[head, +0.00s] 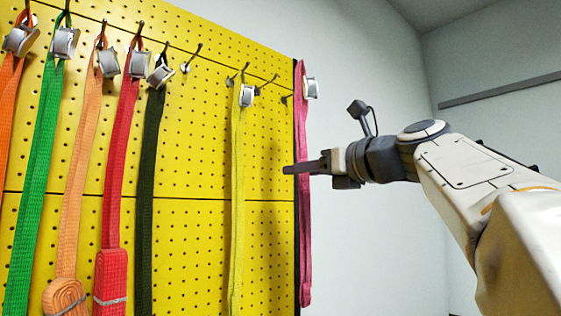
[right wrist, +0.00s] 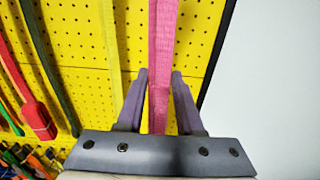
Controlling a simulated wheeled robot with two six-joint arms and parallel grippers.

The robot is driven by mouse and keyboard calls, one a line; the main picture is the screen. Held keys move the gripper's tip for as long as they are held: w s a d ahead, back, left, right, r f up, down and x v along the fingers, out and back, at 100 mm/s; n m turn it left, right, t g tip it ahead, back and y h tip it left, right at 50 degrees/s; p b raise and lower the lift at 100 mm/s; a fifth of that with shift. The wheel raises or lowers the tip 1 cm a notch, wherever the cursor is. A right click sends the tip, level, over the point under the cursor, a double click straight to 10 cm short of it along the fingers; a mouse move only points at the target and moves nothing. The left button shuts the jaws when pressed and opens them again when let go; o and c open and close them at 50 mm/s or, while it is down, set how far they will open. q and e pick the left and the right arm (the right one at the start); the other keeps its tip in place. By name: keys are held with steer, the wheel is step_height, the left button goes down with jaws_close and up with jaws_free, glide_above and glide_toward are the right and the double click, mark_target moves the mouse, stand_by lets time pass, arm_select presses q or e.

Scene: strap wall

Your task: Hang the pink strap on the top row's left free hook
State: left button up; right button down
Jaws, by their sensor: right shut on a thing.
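The pink strap (head: 302,228) hangs upright at the right edge of the yellow pegboard, with a metal buckle (head: 311,88) near its top. Whether its top loop sits on a hook is unclear. My right gripper (head: 288,169) crosses the strap about midway down. In the right wrist view the pink strap (right wrist: 162,50) runs between the fingers (right wrist: 160,75), which are shut on it. In the top row, a bare hook (head: 192,59) sits between the dark green and yellow straps. Another bare hook (head: 268,82) is right of the yellow strap. My left gripper is out of view.
The pegboard (head: 215,150) carries orange, green (head: 38,170), peach (head: 78,170), red (head: 119,160) and dark green (head: 149,170) straps at left. A yellow strap (head: 237,180) hangs nearer the gripper. Open space and a pale wall (head: 370,250) lie right of the board.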

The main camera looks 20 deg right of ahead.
steer(key=shift+a+r+p+x, duration=0.1)
steer(key=shift+a+p+x, duration=0.05)
steer(key=shift+x, duration=1.25)
steer(key=shift+a+r+p+x, duration=0.1)
steer(key=shift+a+p+x, duration=0.1)
steer(key=shift+x, duration=1.2)
steer(key=shift+a+r+p+x, duration=0.1)
steer(key=shift+a+p+x, duration=0.05)
steer(key=shift+x, duration=1.25)
steer(key=shift+w+a+f, duration=0.15)
steer(key=shift+w+f, duration=0.2)
steer(key=shift+f, duration=0.35)
steer(key=shift+c, duration=2.3)
jaws_free()
steer(key=shift+s, duration=0.1)
